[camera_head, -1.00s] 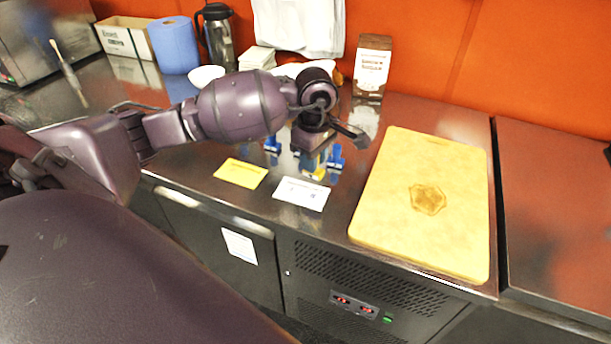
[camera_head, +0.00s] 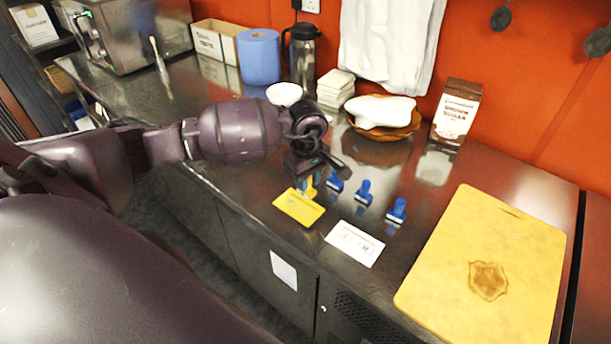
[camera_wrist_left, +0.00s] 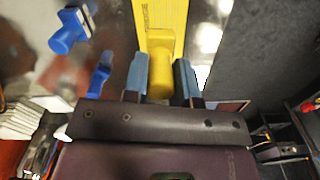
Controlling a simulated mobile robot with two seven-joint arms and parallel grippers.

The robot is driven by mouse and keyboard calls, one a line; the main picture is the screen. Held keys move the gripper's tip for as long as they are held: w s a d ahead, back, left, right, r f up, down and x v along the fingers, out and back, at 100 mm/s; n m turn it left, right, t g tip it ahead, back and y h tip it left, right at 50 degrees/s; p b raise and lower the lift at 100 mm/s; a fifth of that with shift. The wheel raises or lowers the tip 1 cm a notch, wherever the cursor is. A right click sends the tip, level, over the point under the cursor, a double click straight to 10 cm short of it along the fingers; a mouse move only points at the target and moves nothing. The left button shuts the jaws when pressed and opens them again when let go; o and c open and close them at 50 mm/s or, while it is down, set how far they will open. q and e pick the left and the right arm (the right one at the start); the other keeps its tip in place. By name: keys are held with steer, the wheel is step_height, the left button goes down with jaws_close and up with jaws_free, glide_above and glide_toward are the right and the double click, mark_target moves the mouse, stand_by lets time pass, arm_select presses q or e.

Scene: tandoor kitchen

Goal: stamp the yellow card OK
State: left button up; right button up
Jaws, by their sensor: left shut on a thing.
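The yellow card (camera_head: 296,209) lies flat on the steel counter near its front edge; part of it also shows in the left wrist view (camera_wrist_left: 174,14). My left gripper (camera_head: 310,180) is shut on a yellow stamp (camera_head: 308,188), whose yellow handle shows between the fingers in the left wrist view (camera_wrist_left: 160,74). The stamp is at the card's back edge in the head view; I cannot tell whether it touches the card. A white card (camera_head: 354,244) with dark print lies to the right. My right gripper is not in view.
Three blue stamps (camera_head: 335,182), (camera_head: 363,193), (camera_head: 397,211) stand in a row right of the gripper. A yellow cutting board (camera_head: 520,245) lies at the right. A brown carton (camera_head: 457,112), a basket (camera_head: 382,131) and a white bowl (camera_head: 284,94) stand behind.

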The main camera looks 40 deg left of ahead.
mark_target(308, 197)
arm_select(q)
steer(key=shift+s+d+f, duration=0.1)
steer(key=shift+s+d, duration=0.05)
steer(key=shift+f, duration=0.2)
steer(key=shift+f+b, duration=0.95)
steer(key=shift+f, duration=0.9)
steer(key=shift+f+b, duration=0.3)
steer(key=shift+f, duration=0.45)
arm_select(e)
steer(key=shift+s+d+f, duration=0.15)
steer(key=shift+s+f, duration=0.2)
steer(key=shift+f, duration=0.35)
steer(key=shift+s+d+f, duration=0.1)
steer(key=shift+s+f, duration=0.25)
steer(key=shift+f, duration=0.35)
arm_select(q)
steer(key=shift+f, duration=0.1)
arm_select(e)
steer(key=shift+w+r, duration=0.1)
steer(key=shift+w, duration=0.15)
arm_select(q)
steer(key=shift+f, duration=0.15)
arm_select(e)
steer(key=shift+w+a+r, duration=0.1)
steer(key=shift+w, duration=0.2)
